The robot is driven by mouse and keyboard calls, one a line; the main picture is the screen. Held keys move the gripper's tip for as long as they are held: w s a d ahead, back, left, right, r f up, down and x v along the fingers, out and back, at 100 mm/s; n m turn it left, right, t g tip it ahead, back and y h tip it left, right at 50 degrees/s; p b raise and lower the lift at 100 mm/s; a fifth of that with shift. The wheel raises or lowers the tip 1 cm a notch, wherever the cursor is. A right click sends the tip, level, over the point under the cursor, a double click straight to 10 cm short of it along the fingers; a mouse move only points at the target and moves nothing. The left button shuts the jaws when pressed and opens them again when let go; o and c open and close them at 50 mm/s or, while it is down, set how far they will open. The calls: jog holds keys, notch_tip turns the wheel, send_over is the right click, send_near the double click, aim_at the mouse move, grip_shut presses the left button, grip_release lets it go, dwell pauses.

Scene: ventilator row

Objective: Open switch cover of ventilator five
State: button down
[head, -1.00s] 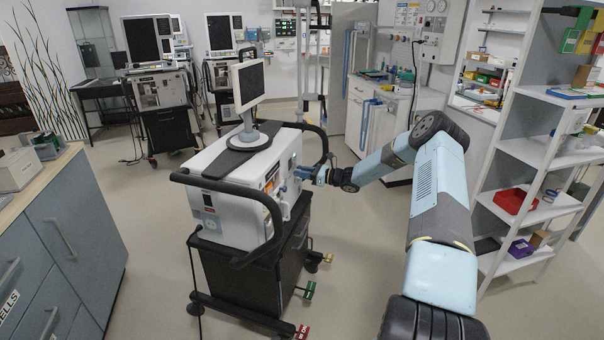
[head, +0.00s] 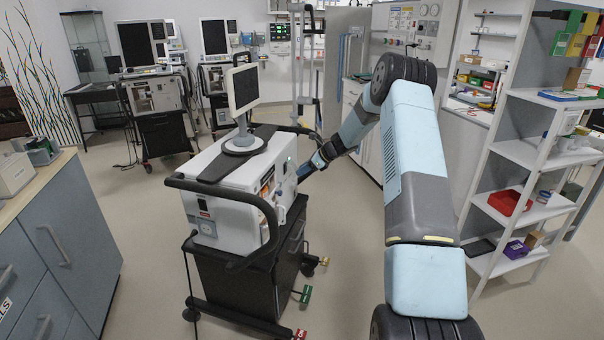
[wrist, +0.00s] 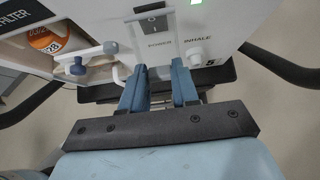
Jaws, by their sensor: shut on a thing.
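Ventilator five (head: 215,205) is a white box on a dark wheeled cart, with a screen on top. Its side panel in the wrist view (wrist: 222,18) carries a "5", a green light and POWER and INHALE labels. A dark power switch (wrist: 152,20) sits above the POWER label. My gripper (wrist: 158,68) is at this panel, below the switch, its two blue fingers a little apart. A pale piece between the fingers seems to be the switch cover (wrist: 158,52); its edges and tilt are hard to tell. In the head view my gripper (head: 304,171) meets the ventilator's right side.
A blue-grey knob (wrist: 77,67) and an orange disc (wrist: 45,38) lie left of the switch. Black cart handles (head: 235,205) stick out around the box. Shelves (head: 515,150) stand right of my arm. Two more ventilators stand behind. Floor between cart and shelves is free.

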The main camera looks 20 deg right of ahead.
jog(key=r+g+h, duration=0.1)
jog(key=h, duration=0.1)
jog(key=r+g+h, duration=0.1)
jog(key=r+h, duration=0.1)
jog(key=shift+a+g, duration=0.2)
jog(key=shift+g, duration=0.1)
jog(key=shift+w+a+r+g+h, duration=0.15)
jog(key=shift+r+g+h, duration=0.45)
jog(key=shift+h, duration=0.35)
jog(key=shift+w+a+r+g+h, duration=0.1)
jog(key=shift+r+g+h, duration=0.3)
jog(key=shift+g+h, duration=0.45)
jog(key=shift+s, duration=0.1)
jog(key=c, duration=0.8)
grip_release()
jog(key=shift+d, duration=0.1)
jog(key=shift+c, duration=0.2)
jog(key=shift+r, duration=0.1)
jog(key=shift+r, duration=0.1)
notch_tip(320, 180, up, 13)
jog(key=shift+d+r, duration=0.15)
jog(key=shift+r, duration=0.05)
